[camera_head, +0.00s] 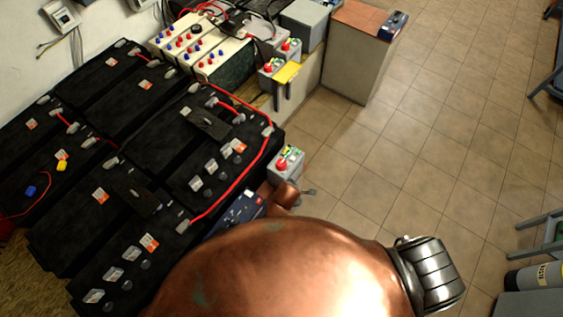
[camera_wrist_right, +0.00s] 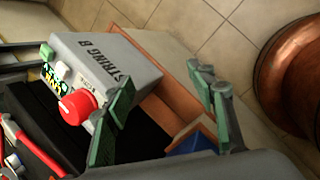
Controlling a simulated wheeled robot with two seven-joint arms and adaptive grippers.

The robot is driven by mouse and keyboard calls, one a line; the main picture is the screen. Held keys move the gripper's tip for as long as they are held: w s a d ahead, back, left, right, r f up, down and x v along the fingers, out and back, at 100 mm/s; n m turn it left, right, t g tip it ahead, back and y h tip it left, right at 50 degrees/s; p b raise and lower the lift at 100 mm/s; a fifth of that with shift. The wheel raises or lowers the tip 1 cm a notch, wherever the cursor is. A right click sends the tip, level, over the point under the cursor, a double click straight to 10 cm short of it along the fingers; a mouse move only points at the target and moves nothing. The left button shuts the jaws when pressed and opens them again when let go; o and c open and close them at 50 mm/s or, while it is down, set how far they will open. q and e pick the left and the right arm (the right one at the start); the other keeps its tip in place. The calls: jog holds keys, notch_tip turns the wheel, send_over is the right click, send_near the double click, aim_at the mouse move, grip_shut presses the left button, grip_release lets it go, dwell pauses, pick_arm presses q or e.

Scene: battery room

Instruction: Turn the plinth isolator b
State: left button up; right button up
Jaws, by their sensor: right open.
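The isolator b is a grey box (camera_wrist_right: 105,62) marked "STRING B" in the right wrist view, with a round red knob (camera_wrist_right: 78,106) on its face and a yellow-green label beside it. A grey box with a red knob (camera_head: 282,165) stands at the right edge of the batteries in the head view. My right gripper (camera_wrist_right: 164,82) is open, with green-padded fingers apart and nothing between them. Its left finger overlaps the box's edge near the knob in the picture; I cannot tell whether they touch. My left gripper is not in view.
Black batteries (camera_head: 125,90) with red cables fill the left. Two more red-knobbed grey boxes stand beyond, one at a yellow plate (camera_head: 287,73). A brown-topped cabinet (camera_head: 345,60) stands at the back.

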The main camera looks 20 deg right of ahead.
jog(key=w+a+r+n+t+h, duration=0.1)
jog(key=w+a+r+n, duration=0.2)
jog(key=w+n, duration=0.2)
jog(key=n+t+h, duration=0.2)
jog(key=n, duration=0.3)
send_near(281, 163)
jog(key=x, duration=0.3)
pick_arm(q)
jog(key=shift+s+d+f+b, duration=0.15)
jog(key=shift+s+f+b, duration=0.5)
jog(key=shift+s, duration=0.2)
pick_arm(e)
jog(key=x, duration=0.7)
jog(key=shift+w+d+f, duration=0.1)
jog(key=shift+d, duration=0.05)
jog(key=shift+c, duration=0.4)
jog(key=c, duration=1.1)
